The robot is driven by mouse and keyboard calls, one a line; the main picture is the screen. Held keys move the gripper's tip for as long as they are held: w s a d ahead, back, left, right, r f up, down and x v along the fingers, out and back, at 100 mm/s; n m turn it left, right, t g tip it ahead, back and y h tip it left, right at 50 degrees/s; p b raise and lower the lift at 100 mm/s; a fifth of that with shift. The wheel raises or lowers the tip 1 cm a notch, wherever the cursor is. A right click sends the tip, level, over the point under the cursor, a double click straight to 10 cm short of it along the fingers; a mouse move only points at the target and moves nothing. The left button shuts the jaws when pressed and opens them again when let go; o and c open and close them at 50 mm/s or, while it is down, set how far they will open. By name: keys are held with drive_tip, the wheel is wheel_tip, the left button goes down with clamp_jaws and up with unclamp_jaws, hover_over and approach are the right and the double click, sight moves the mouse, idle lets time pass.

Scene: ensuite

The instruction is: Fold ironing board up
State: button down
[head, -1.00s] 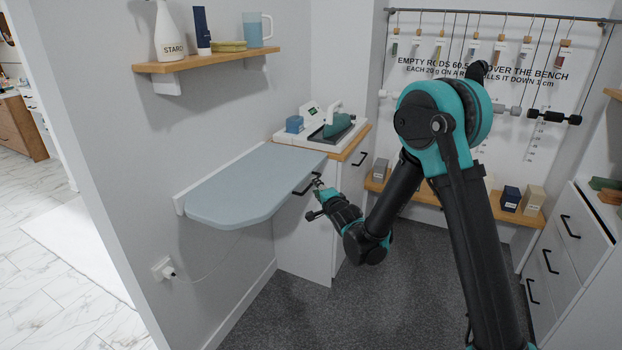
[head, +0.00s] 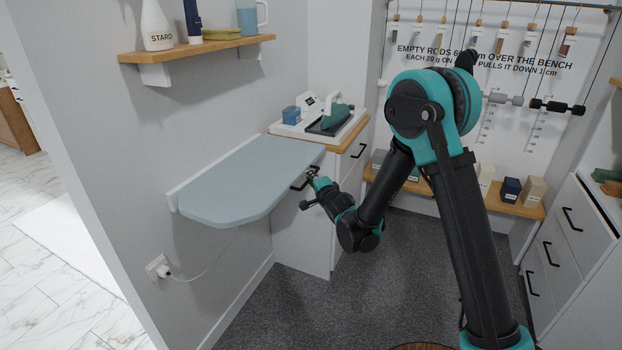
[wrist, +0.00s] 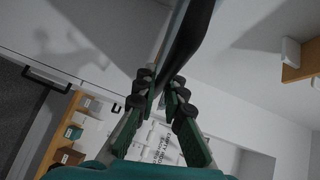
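The ironing board (head: 250,180) is a pale blue-grey leaf with a rounded front end. It is fixed along the left wall and lies flat, folded out. My gripper (head: 311,174) is at the board's right edge, near its far end. In the wrist view, my gripper (wrist: 162,88) has its two fingers on either side of a dark, thin band, which looks like the board (wrist: 190,35) seen edge-on. The gap between the fingers is narrow. I cannot tell whether the pads touch the board or stand just clear of it.
A white cabinet (head: 302,235) with dark handles stands just behind the board. Its top bears a white tray with a green iron (head: 330,118). A wooden wall shelf (head: 195,50) with bottles and a mug hangs above the board. A cord runs from the outlet (head: 158,268). Grey floor is clear below.

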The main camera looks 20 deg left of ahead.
drive_tip(key=shift+r, duration=0.1)
idle(0.4)
drive_tip(key=shift+r, duration=0.55)
drive_tip(key=a+r+n+g+h, duration=0.1)
drive_tip(key=a+r+n+h, duration=0.3)
drive_tip(key=r, duration=0.9)
drive_tip(key=a+r+n+g+h, duration=0.1)
drive_tip(key=a+r+g+h, duration=0.1)
drive_tip(key=a+r, duration=0.8)
drive_tip(key=w+a+r+n+h, duration=0.1)
drive_tip(key=a+r+h, duration=0.1)
drive_tip(key=a+r, duration=0.4)
drive_tip(key=shift+w+a+r, duration=0.25)
drive_tip(key=shift+a+r, duration=0.05)
drive_tip(key=shift+r, duration=1.45)
